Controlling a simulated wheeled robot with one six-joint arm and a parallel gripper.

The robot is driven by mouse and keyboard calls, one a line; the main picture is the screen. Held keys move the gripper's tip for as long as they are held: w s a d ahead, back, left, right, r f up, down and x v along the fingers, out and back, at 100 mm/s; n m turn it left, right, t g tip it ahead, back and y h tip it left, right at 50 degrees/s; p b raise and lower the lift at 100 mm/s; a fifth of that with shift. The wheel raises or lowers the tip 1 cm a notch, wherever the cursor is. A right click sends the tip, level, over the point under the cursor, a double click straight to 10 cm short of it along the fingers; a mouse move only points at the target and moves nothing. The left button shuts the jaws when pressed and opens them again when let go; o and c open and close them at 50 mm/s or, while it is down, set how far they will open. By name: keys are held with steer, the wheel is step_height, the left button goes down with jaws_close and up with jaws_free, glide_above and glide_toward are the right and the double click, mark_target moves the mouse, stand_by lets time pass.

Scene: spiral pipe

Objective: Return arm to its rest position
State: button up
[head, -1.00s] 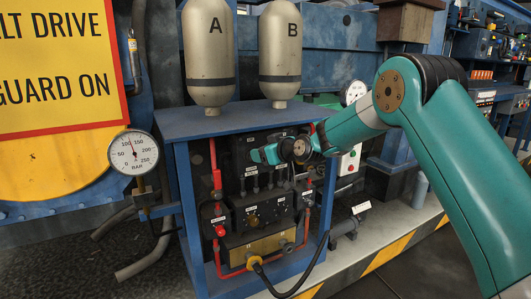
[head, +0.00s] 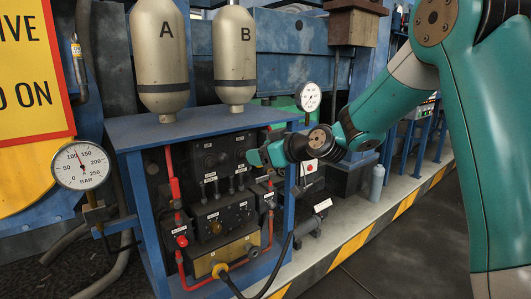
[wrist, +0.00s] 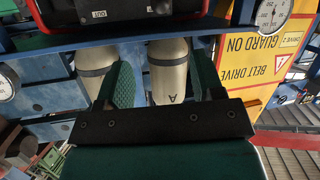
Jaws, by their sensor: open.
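My green arm comes in from the right in the head view. My gripper (head: 255,157) is in front of the upper right part of the blue-framed valve cabinet (head: 195,126). In the wrist view my gripper (wrist: 160,80) shows two green fingers apart, with nothing held between them. Behind the fingers, the silver cylinders (wrist: 168,72) appear upside down. Whether the gripper touches the cabinet cannot be told from the head view, but no contact shows.
Cylinders A (head: 160,55) and B (head: 234,60) stand on the cabinet top. A pressure gauge (head: 82,165) is at left, a smaller gauge (head: 310,97) behind the arm. A black hose (head: 285,262) hangs in front. Floor at lower right (head: 400,250) is clear.

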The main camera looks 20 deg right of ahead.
steer(key=shift+s+d+r, duration=0.1)
steer(key=shift+s+d, duration=0.05)
steer(key=shift+s, duration=0.2)
steer(key=s+a+f+n+g, duration=0.1)
steer(key=s+a+g, duration=0.4)
steer(key=s, duration=0.4)
steer(key=s+a+g, duration=0.2)
steer(key=s+a, duration=0.5)
steer(key=s, duration=0.1)
steer(key=s+f+g+h, duration=0.25)
steer(key=s+g, duration=0.35)
steer(key=s, duration=1.1)
step_height(320, 180, up, 21)
steer(key=s+p, duration=0.1)
steer(key=p, duration=2)
steer(key=shift+s+d+f+m, duration=0.15)
steer(key=shift+s+d+m, duration=0.1)
steer(key=shift+d+m, duration=0.05)
